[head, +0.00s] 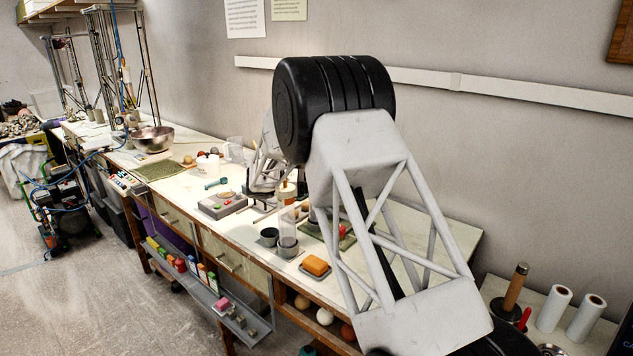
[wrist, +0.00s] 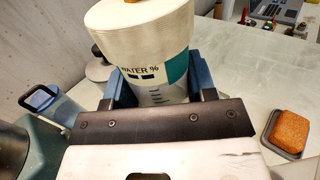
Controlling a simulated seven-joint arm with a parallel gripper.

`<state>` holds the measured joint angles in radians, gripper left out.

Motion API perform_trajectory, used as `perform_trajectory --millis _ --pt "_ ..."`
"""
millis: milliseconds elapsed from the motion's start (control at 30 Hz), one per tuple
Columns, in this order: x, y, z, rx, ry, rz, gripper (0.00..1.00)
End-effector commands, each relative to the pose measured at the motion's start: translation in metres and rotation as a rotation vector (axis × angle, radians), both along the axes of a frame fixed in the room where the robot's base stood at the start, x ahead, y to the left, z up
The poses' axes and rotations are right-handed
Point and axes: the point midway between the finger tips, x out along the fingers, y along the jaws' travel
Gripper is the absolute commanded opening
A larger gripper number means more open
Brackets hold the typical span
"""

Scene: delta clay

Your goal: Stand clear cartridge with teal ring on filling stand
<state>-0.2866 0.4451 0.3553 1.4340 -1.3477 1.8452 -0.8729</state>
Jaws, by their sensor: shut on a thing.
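In the wrist view, my gripper (wrist: 160,86) has its blue fingers on either side of a labelled cylinder, the cartridge (wrist: 150,72). It carries a "WATER %" print, scale marks and a teal band, with a wide cream part at the picture's top. In the head view, the clear cartridge (head: 287,229) is upright, and its lower end is at or just above a round grey stand (head: 287,250). I cannot tell whether they touch. My fingers are mostly hidden in the head view behind my arm.
An orange sponge on a grey dish (head: 316,272) lies to the front right; the sponge also shows in the wrist view (wrist: 293,130). A grey device (head: 222,205) is farther left.

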Motion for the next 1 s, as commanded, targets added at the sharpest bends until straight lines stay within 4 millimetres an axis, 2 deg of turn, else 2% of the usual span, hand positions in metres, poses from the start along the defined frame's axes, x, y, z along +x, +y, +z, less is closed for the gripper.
perform_trajectory --millis 233,800,833,1000 --pt "-0.0007 -0.0004 -0.0103 -0.002 0.006 0.0 0.12" --pt "-0.0004 -0.0002 -0.01 -0.001 0.003 0.0 0.12" --pt "-0.0003 -0.0002 -0.0099 -0.001 0.003 0.0 0.54" --pt "-0.0003 -0.0002 -0.0099 -0.001 0.003 0.0 0.8"
